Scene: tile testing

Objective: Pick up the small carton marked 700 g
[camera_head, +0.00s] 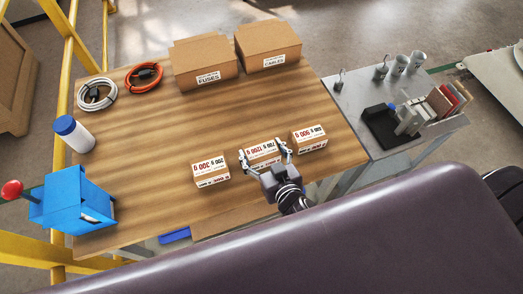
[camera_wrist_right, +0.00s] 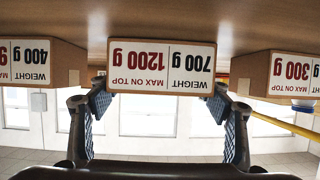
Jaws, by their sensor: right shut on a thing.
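The small carton marked 700 g (camera_head: 262,150) is the middle of three small cartons in a row near the front of the wooden table. In the right wrist view, its label (camera_wrist_right: 161,68) appears upside down and reads 700 g, max on top 1200 g. My right gripper (camera_head: 267,157) is shut on this carton, with one finger at each side. Both fingers (camera_wrist_right: 160,100) also show in the right wrist view. I cannot tell whether the carton is clear of the table. My left gripper is not in view.
Large FUSES (camera_head: 203,64) and CABLES (camera_head: 268,45) boxes stand behind. A white jar (camera_head: 75,135) and blue device (camera_head: 75,205) are at left. The table's middle is clear.

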